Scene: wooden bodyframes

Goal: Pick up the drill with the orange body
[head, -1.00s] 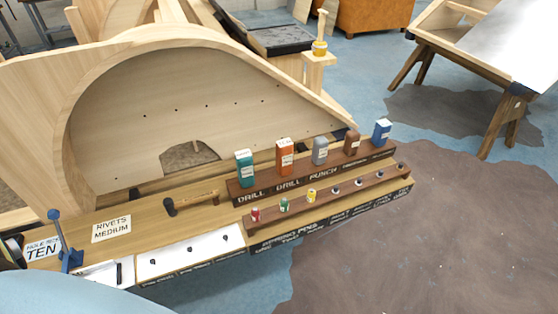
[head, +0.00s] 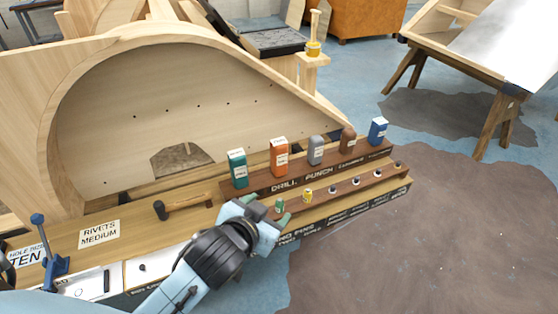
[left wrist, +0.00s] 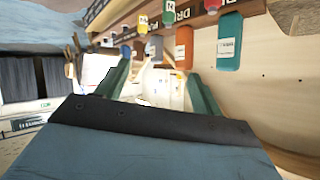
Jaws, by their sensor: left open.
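The drill with the orange body (head: 279,158) stands upright in the back row of the dark wooden rack (head: 262,185). It also shows in the left wrist view (left wrist: 184,42), at upper right of centre. The teal drill (head: 237,168) stands left of it in the head view. My left gripper (head: 266,208) is in front of the rack's left end, nearer the camera than the orange drill and apart from it. Its two teal fingers are spread and empty in the left wrist view (left wrist: 158,72). My right gripper is not in view.
A grey (head: 316,150), a brown (head: 348,140) and a blue tool (head: 377,131) stand further right in the back row. Small coloured bits, including a yellow one (head: 307,196), line the lower step. A wooden frame (head: 90,120) rises behind.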

